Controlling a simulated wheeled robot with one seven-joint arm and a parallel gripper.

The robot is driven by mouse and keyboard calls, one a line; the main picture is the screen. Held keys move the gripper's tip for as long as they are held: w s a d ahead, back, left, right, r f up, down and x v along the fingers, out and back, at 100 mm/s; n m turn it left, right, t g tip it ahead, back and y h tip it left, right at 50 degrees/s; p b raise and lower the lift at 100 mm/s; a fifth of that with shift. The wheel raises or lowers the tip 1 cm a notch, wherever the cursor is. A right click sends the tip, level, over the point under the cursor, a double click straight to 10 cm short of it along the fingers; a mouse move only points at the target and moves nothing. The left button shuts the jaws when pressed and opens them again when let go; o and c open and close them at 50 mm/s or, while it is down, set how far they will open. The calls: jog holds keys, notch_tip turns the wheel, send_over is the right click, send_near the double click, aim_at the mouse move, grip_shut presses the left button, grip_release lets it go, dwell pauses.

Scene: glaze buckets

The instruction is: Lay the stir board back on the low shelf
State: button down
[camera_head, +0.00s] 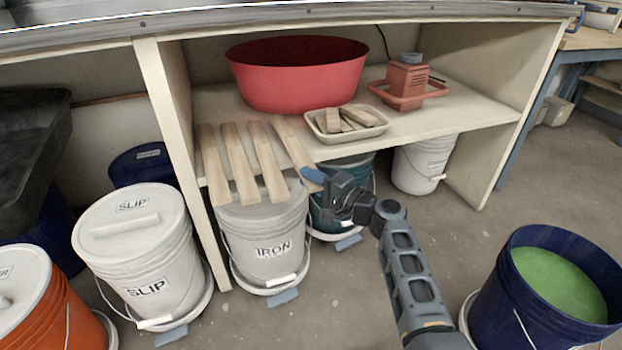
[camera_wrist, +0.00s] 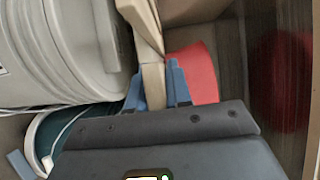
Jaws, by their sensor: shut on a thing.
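A pale wooden stir board (camera_head: 292,143) lies at a slant on the low shelf (camera_head: 455,112), its near end past the shelf's front edge. My gripper (camera_head: 314,178) is at that near end, in front of the shelf. In the wrist view my gripper (camera_wrist: 158,92) has its blue fingers on either side of the board (camera_wrist: 153,80), shut on it. Three similar boards (camera_head: 239,160) lie side by side to its left, also overhanging the front edge. The far end of the held board is close to the red basin and tray.
A red basin (camera_head: 290,85), a cream tray (camera_head: 375,131) of wooden pieces and a reddish device (camera_head: 407,80) stand on the shelf. The IRON bucket (camera_head: 262,235) and a teal bucket (camera_head: 325,215) stand below. An open bucket of green glaze (camera_head: 550,290) is at right.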

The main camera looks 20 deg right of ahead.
jog(key=shift+f+b, duration=0.55)
jog(key=shift+b, duration=0.05)
jog(key=c, duration=1)
grip_release()
jog(key=shift+o, duration=0.2)
jog(key=p+v, duration=0.2)
jog(key=v, duration=0.5)
jog(key=shift+s+d, duration=0.25)
jog(key=shift+s, duration=0.1)
